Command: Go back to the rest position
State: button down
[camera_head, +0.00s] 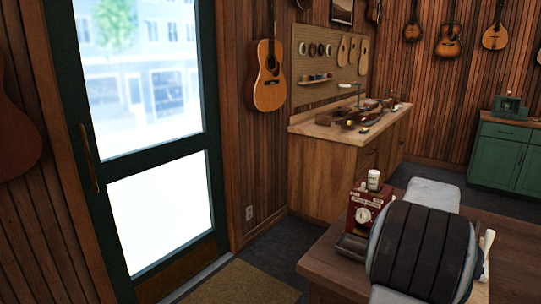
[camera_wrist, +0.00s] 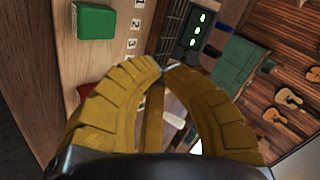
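My gripper (camera_wrist: 166,68) has two yellow ribbed fingers in the wrist view. Their tips come together at the middle of the picture, and I see no object held between them. The gripper is not clearly visible in the head view, where a large dark-ribbed, grey part of my own body covers much of the near counter. In the wrist view the counter appears tilted, with a green block (camera_wrist: 96,21) and a red object (camera_wrist: 83,92) on it, both apart from the fingers.
A wooden counter (camera_head: 322,268) is close in front, with a red dial device (camera_head: 362,213) and a white bottle (camera_head: 374,180). A workbench (camera_head: 330,175) stands behind it, and a green cabinet (camera_head: 500,155) at far right. A glass door (camera_head: 150,130) and doormat (camera_head: 245,284) are at left.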

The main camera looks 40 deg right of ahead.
jog(key=w+a+n+t+y, duration=0.15)
jog(key=w+a+n, duration=0.45)
jog(key=a, duration=0.9)
jog(key=w+a+n+t+y, duration=0.1)
jog(key=w+a+n+y, duration=0.45)
jog(key=a, duration=1.05)
jog(key=s+a+f+n+g, duration=0.1)
jog(key=s+a+f+n, duration=0.1)
jog(key=s+a+n, duration=0.4)
jog(key=s+a+f+n+g+y, duration=0.1)
jog(key=s+a+f+n, duration=0.1)
jog(key=s+a+n, duration=0.5)
jog(key=a+n, duration=0.1)
jog(key=a, duration=0.5)
jog(key=shift+f, duration=0.25)
